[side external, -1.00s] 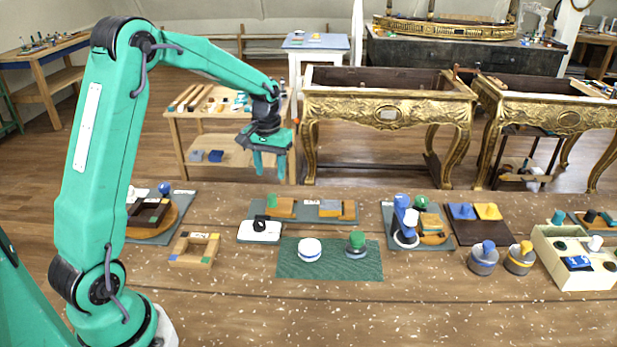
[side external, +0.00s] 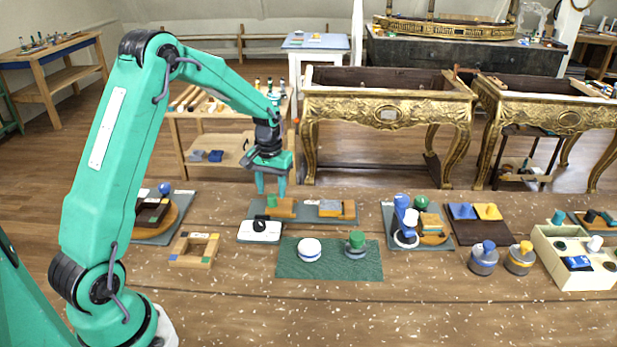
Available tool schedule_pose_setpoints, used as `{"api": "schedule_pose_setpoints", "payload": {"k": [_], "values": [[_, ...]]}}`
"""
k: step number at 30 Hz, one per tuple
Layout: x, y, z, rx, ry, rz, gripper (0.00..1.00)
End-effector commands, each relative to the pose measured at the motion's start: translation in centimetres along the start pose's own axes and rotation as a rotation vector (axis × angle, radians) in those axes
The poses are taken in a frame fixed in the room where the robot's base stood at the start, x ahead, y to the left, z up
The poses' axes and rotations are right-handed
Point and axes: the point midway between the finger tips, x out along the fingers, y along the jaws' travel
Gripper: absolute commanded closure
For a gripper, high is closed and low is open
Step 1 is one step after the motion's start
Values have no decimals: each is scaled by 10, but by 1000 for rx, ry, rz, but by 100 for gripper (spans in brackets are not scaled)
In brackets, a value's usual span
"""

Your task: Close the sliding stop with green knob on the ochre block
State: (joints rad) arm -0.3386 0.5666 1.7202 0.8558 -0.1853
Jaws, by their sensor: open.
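The ochre block (side external: 286,209) lies on a grey-green board (side external: 308,216) near the far edge of the wooden table. A green knob (side external: 271,201) stands upright at its left end. My gripper (side external: 271,185) is open and empty, its fingers pointing down. In this view it appears just above the green knob, with one finger to each side of it. I cannot tell the exact gap in depth. The sliding part under the knob is too small to make out clearly.
A second ochre block (side external: 348,211) with a blue part sits right on the same board. A white device with a black knob (side external: 260,230) stands in front. A green mat (side external: 325,269) holds a white and a green-topped knob. An open wooden frame (side external: 180,251) lies left.

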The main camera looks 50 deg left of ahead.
Motion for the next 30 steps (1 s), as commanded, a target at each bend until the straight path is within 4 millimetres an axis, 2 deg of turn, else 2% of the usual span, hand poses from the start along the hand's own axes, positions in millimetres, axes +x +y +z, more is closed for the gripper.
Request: {"api": "schedule_pose_setpoints", "payload": {"k": [6, 18, 25, 30], "values": [[20, 0, 0, 0, 0, 0, 55], [25, 0, 0, 0, 1, 0, 55], [25, 0, 0, 0, 1, 0, 100], [25, 1, 0, 0, 1, 0, 100]]}}
